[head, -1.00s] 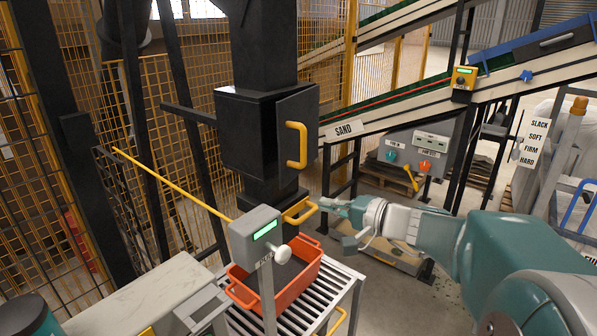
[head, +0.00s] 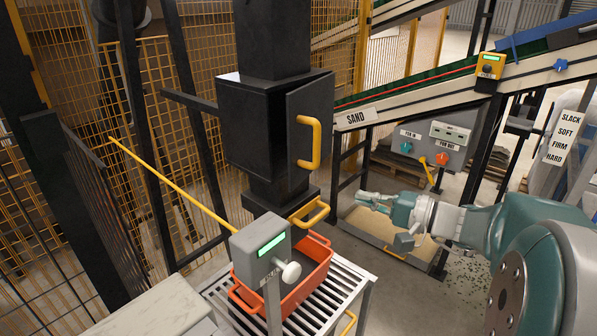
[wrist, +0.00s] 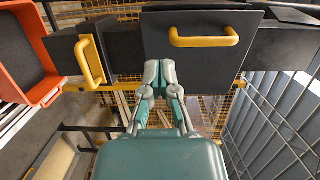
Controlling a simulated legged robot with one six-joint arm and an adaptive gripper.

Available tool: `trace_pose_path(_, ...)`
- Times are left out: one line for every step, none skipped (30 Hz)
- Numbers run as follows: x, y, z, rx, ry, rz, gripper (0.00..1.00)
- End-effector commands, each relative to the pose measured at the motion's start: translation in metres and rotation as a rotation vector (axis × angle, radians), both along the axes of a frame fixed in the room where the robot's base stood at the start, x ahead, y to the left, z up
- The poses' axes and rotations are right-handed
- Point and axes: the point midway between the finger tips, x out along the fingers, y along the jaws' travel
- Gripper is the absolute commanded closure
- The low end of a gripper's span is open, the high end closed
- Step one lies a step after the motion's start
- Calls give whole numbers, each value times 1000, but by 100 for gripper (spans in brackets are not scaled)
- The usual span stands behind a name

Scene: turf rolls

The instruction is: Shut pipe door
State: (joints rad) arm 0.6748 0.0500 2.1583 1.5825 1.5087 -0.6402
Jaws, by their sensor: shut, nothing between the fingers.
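The pipe door (head: 321,105) is a dark panel with a yellow handle (head: 316,143), on the right of a black box (head: 250,125) around the upright pipe (head: 272,35). Its panel stands at an angle and looks ajar; the gap's width is unclear. In the wrist view the door (wrist: 200,60) and its handle (wrist: 204,41) are at the top, just beyond my fingers. My gripper (head: 366,197) is right of and below the door handle in the head view, apart from it. In the wrist view my gripper (wrist: 160,72) is shut and empty.
A second yellow handle (head: 309,213) sits low on the pipe, above an orange crate (head: 318,268) on a roller table (head: 345,268). A grey post box with a green display (head: 262,247) stands in front. A sand tray (head: 390,240) and conveyor (head: 410,100) lie right.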

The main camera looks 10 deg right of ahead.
Motion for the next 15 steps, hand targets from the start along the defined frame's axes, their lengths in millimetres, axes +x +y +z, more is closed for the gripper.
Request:
trace_pose_path(-1, -5, 1, 10, -7, -5, 100)
trace_pose_path(-2, -6, 1, 14, -10, -7, 100)
trace_pose_path(-2, -7, 2, 16, -12, -8, 100)
trace_pose_path(-2, -6, 2, 18, -13, -8, 100)
trace_pose_path(-2, -5, 2, 18, -15, -7, 100)
trace_pose_path(0, -2, 2, 17, -15, -5, 100)
trace_pose_path(1, 1, 3, 17, -15, -4, 100)
trace_pose_path(4, 4, 3, 16, -15, -4, 100)
trace_pose_path(8, 9, 3, 16, -15, -3, 100)
trace_pose_path(11, 13, 3, 16, -15, -2, 100)
trace_pose_path(15, 17, 2, 16, -14, -1, 100)
trace_pose_path(20, 23, 2, 16, -14, -1, 100)
trace_pose_path(24, 27, 2, 16, -14, -1, 100)
trace_pose_path(28, 31, 2, 16, -13, -1, 100)
trace_pose_path(34, 37, 2, 16, -13, 0, 100)
